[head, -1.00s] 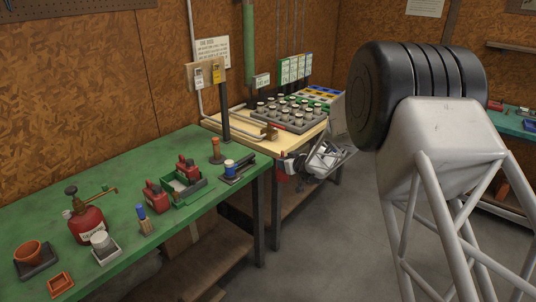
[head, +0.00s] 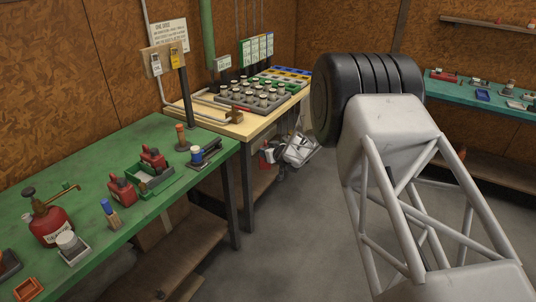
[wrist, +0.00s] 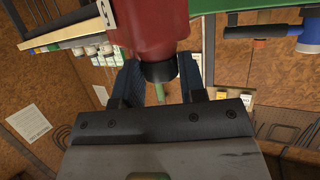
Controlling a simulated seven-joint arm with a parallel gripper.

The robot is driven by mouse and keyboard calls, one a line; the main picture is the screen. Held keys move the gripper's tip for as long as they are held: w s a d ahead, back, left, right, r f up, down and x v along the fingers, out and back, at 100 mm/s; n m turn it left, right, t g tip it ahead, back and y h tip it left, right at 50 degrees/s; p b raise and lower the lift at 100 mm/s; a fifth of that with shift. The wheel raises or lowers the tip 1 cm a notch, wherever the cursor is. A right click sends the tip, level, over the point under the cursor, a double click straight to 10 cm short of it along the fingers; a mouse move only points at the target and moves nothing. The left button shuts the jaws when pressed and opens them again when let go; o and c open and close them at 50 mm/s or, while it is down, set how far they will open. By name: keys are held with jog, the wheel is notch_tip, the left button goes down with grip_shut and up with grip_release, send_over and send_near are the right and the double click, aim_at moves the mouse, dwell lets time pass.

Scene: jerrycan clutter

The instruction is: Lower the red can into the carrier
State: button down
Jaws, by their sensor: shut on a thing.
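The red can (wrist: 150,25) fills the top middle of the wrist view, with its dark neck between my fingers. My gripper (wrist: 158,78) is shut on it. In the head view my gripper (head: 280,156) is small, in front of the wooden bench's right end, with a bit of red (head: 266,157) at its tip. The carrier, a green open tray (head: 164,190), stands on the green bench, well left of my gripper. One red can (head: 153,158) is at its back, overlapping its rim; another (head: 122,191) stands at its left.
The green bench (head: 60,170) also holds a red oil can (head: 50,226), a blue-topped bottle (head: 110,212) and a blue-topped piece on a dark base (head: 197,156). A dark post (head: 187,95) rises behind. The wooden bench carries a tray of jars (head: 255,95). Open floor lies right.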

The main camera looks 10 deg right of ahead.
jog(key=shift+w+a+r+y, duration=0.35)
jog(key=shift+w+r, duration=0.1)
jog(key=shift+r, duration=0.1)
jog(key=w+a+r+n+g+y, duration=0.3)
jog(key=w+a+r+n+y, duration=0.1)
jog(key=w+r, duration=0.6)
jog(key=s+a+r+n+g+y, duration=0.1)
jog(key=a+r, duration=0.2)
jog(key=a, duration=0.4)
jog(key=s+a+r+n+g+y, duration=0.1)
jog(key=a+r+n, duration=0.1)
jog(key=a, duration=0.4)
jog(key=s+a+n+g, duration=0.1)
jog(key=s+a, duration=0.3)
jog(key=a, duration=0.6)
jog(key=s+a+n+g+y, duration=0.1)
jog(key=s+a, duration=0.4)
jog(key=a, duration=0.5)
jog(key=s+a+n+g, duration=0.2)
jog(key=s+a, duration=0.3)
jog(key=a, duration=0.5)
jog(key=shift+r+n+g+y, duration=0.35)
jog(key=shift+r+n+g, duration=0.1)
jog(key=shift+g, duration=0.25)
jog(key=shift+f, duration=0.15)
